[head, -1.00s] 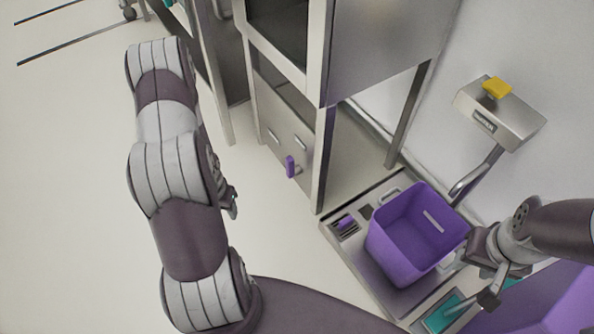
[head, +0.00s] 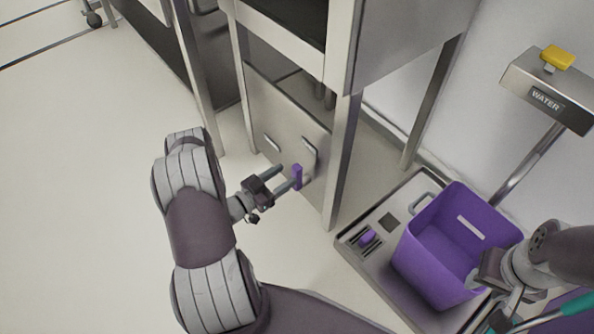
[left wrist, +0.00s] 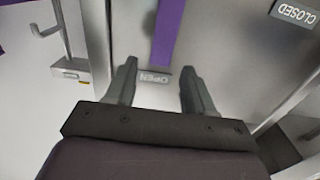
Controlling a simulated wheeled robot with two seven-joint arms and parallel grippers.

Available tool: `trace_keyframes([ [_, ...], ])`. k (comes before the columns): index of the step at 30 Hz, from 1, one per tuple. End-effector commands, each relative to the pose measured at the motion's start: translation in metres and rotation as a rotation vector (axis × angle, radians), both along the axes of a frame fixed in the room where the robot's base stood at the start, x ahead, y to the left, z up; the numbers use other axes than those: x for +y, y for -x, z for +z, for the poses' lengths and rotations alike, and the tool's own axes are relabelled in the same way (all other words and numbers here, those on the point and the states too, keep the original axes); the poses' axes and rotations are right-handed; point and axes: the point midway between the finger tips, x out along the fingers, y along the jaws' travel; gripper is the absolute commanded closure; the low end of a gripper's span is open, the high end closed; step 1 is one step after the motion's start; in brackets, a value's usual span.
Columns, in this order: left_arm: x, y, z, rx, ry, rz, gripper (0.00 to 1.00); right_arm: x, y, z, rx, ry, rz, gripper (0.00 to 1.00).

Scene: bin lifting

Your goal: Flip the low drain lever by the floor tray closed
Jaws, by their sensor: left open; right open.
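The drain lever has a purple handle (head: 297,176) and sits low on a steel panel (head: 292,145) under the cabinet. In the left wrist view the handle (left wrist: 167,32) hangs near an OPEN label (left wrist: 154,78); a CLOSED label (left wrist: 295,12) is at upper right. My left gripper (head: 287,181) is open with its fingertips at the handle. In the left wrist view its fingertips (left wrist: 157,68) lie on either side of the handle's end; contact cannot be told. The floor tray (head: 372,266) lies to the right. My right gripper (head: 494,300) is open by the purple bin.
The purple bin (head: 425,262) stands on the tray beside a small purple piece (head: 368,237) on a grate. Cabinet legs (head: 341,160) stand close to the lever. A WATER box (head: 545,95) with a yellow top is at right. Floor at left is clear.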

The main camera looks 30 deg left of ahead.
Motion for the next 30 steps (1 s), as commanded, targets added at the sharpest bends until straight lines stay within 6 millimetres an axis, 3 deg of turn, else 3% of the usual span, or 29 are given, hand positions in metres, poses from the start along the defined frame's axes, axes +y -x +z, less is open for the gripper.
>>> trace_keyframes([
  [3,-0.011,-0.024,-0.005,-0.001,-0.002,-0.004,0.47,0.000,0.000,-0.016,0.000,0.000,0.000,0.57],
  [9,-0.020,-0.048,-0.002,0.001,0.000,-0.001,0.47,0.000,0.000,-0.024,0.000,0.000,0.000,0.57],
  [19,-0.022,-0.053,0.000,0.002,0.000,0.002,0.47,0.000,0.000,-0.024,0.000,0.000,0.000,0.57],
  [20,-0.022,-0.053,0.000,0.002,0.000,0.002,0.50,0.000,0.000,-0.024,0.000,0.000,0.000,0.57],
  [24,-0.022,-0.053,0.000,0.002,0.000,0.002,0.96,0.000,0.000,-0.024,0.000,0.000,0.000,0.57],
  [25,-0.022,-0.053,0.000,0.002,0.000,0.002,1.00,0.000,0.000,-0.024,0.000,0.000,0.000,0.57],
  [30,-0.021,-0.053,0.000,0.003,0.003,0.002,1.00,0.000,0.000,-0.024,0.000,0.000,0.000,0.57],
])
